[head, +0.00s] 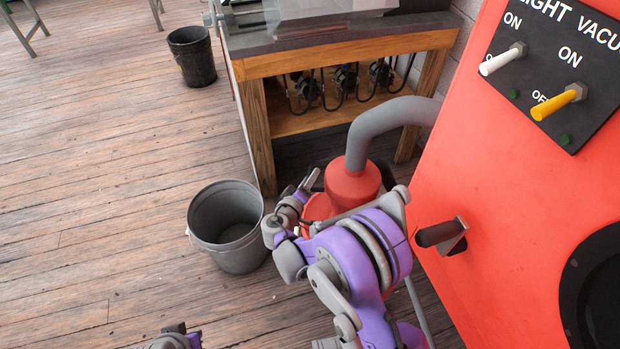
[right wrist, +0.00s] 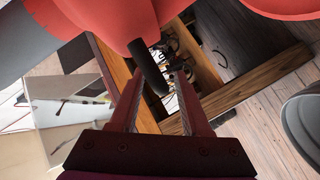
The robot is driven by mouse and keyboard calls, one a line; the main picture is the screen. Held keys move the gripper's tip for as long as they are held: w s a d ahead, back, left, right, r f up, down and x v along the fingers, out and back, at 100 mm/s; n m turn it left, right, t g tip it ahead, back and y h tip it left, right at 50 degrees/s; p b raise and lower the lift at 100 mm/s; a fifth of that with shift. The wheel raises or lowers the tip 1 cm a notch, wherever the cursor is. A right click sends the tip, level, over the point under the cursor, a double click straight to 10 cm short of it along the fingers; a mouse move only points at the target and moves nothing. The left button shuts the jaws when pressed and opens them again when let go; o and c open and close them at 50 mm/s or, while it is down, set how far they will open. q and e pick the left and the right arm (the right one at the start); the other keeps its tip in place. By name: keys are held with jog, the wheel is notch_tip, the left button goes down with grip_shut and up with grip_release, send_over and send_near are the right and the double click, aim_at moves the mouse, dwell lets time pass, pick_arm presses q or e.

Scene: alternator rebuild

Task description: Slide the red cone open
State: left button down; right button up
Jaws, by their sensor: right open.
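The red cone (head: 352,183) stands low beside the red cabinet, with a thick grey hose (head: 385,118) at its top. In the right wrist view the red cone (right wrist: 90,25) fills the top, and a dark rounded handle (right wrist: 148,66) sticks out from it. My right gripper (head: 308,182) is at the left side of the cone. In the wrist view its fingers (right wrist: 160,80) are apart, with the handle's end between or just beyond the tips; I cannot tell whether they touch it. Part of my left arm shows at the bottom edge; its fingers cannot be made out.
A grey bucket (head: 228,250) stands on the floor just left of my right gripper. A wooden workbench (head: 340,48) is behind the cone. The red cabinet (head: 480,210) with switches and a dark lever (head: 440,235) is at the right.

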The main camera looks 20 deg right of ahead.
jog(key=shift+w+d, duration=0.2)
jog(key=shift+w, duration=0.05)
grip_shut()
dwell(1.4)
